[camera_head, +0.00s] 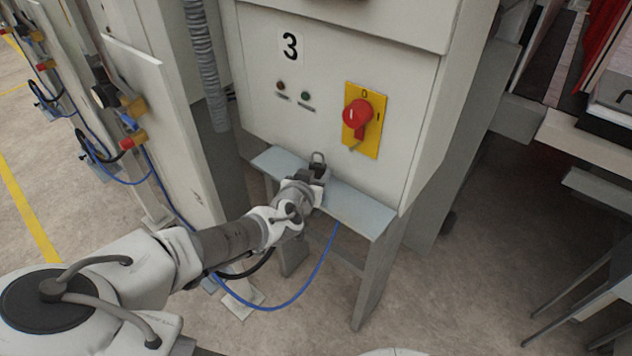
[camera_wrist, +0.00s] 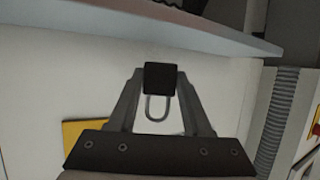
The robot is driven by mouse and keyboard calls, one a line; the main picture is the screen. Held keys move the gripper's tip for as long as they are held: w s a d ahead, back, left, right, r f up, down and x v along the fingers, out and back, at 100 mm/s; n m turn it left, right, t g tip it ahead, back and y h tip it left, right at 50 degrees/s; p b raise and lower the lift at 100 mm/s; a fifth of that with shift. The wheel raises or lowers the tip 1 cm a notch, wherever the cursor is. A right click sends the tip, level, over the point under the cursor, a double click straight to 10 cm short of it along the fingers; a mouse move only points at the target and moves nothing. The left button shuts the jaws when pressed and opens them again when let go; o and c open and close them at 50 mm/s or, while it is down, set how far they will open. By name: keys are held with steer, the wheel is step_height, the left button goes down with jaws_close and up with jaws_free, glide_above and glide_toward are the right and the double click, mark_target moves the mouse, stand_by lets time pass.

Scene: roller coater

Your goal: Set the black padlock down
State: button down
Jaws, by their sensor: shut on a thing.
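The black padlock (camera_head: 321,170) is at my gripper (camera_head: 312,176), above the grey-blue shelf (camera_head: 360,210) on the front of cabinet 3. Its metal shackle points up in the head view. In the wrist view, the two fingers of my gripper (camera_wrist: 161,88) are shut on the padlock's dark body (camera_wrist: 161,76), and the shackle loop (camera_wrist: 157,108) shows between them. The shelf (camera_wrist: 190,32) crosses the top of the wrist view. My gripper partly hides the padlock in the head view, and I cannot tell whether the padlock touches the shelf.
A red rotary switch on a yellow plate (camera_head: 371,137) is on the cabinet front (camera_head: 262,72), above the shelf and right of my gripper. Two small indicators (camera_head: 293,95) sit to its left. A blue hose (camera_head: 290,303) hangs below. The shelf's right part is bare.

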steer(key=shift+f, duration=1.35)
steer(key=shift+f, duration=0.1)
steer(key=shift+c, duration=1.7)
jaws_free()
